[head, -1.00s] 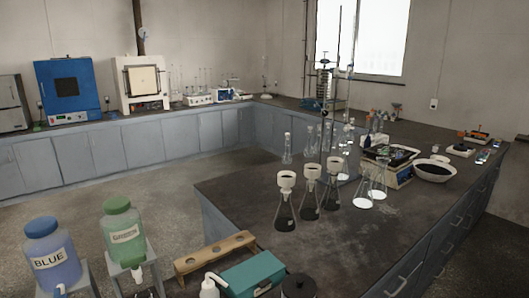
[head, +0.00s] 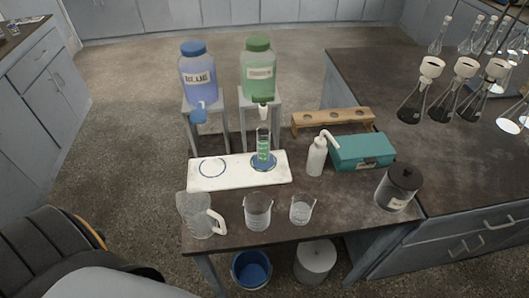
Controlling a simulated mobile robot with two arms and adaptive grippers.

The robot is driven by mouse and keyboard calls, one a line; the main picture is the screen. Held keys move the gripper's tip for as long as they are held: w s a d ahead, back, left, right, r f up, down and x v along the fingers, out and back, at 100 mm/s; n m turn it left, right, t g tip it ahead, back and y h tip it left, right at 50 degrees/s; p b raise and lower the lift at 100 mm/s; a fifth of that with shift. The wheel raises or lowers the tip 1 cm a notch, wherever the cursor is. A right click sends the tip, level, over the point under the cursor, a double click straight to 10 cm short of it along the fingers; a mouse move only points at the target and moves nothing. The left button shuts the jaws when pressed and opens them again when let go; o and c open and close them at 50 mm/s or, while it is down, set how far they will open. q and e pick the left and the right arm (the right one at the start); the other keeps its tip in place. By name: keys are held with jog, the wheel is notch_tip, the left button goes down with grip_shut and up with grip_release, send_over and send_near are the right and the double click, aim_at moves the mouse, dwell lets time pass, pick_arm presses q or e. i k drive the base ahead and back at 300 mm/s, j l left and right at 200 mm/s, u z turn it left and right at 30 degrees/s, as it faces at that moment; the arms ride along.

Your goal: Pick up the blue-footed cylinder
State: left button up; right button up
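A clear graduated cylinder on a round blue foot (head: 263,145) stands upright on the right part of a white board on the table. Green shows inside it, and its top is just below the spout of the green-capped jug. A blue ring mark (head: 212,168) lies on the left part of the board, with nothing standing on it. Neither of my grippers is in view.
A blue jug (head: 198,75) and a green jug (head: 259,72) stand on grey stands behind the white board (head: 238,183). A pitcher (head: 201,217) and two beakers (head: 257,211) stand in front. A wash bottle (head: 317,156), teal box (head: 362,151), wooden rack (head: 333,121) and dark canister (head: 398,187) are to the right.

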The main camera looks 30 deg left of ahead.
aim_at(263, 160)
jog(key=k+j+u, duration=0.1)
jog(key=u, duration=0.25)
jog(key=j+u, duration=0.1)
jog(key=u, duration=0.3)
jog(key=l+u, duration=0.3)
jog(key=l, duration=0.6)
jog(key=l+u, duration=0.25)
jog(key=l, duration=0.65)
jog(key=k, duration=0.05)
